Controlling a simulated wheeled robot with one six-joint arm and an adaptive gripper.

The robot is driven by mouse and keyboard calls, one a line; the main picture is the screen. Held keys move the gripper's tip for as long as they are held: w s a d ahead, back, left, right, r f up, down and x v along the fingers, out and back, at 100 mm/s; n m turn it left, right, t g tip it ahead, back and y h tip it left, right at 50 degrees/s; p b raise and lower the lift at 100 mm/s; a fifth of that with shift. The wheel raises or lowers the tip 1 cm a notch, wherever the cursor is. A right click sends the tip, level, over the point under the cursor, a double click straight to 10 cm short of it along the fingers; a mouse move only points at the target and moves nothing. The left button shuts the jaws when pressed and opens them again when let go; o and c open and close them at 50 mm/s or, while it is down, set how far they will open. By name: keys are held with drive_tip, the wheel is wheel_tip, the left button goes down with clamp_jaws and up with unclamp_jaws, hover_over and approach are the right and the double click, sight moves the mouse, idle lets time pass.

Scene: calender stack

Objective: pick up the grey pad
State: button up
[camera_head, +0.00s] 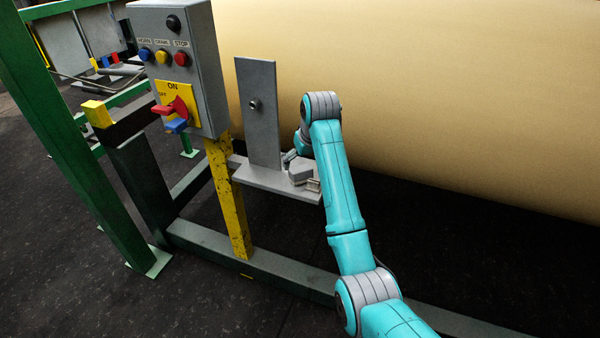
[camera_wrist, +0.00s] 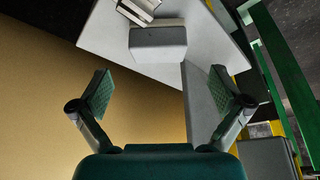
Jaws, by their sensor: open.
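The grey pad (camera_wrist: 158,44) is a small block lying on a light grey shelf (camera_wrist: 105,38) in the wrist view. In the head view, the pad (camera_head: 300,172) is near the right end of the shelf (camera_head: 262,179), partly hidden by the arm. My gripper (camera_wrist: 160,90) is open, with its two green-padded fingers spread wide and nothing between them. The pad is ahead of the fingertips and apart from them, roughly centred between them. In the head view the gripper (camera_head: 289,156) is mostly hidden behind my arm, beside the shelf.
A small pale-edged object (camera_wrist: 138,12) lies just beyond the pad. An upright grey plate (camera_head: 258,115) with a bolt rises from the shelf. A control box (camera_head: 205,60) stands left on a yellow post (camera_head: 228,200). A large tan roll (camera_head: 450,90) fills the background.

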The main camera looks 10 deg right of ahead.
sight(302, 169)
drive_tip(key=shift+x, duration=3.55)
drive_tip(key=shift+s+d, duration=0.1)
drive_tip(key=shift+d, duration=0.05)
drive_tip(key=c, duration=1.3)
drive_tip(key=shift+r, duration=0.1)
drive_tip(key=shift+c, duration=0.2)
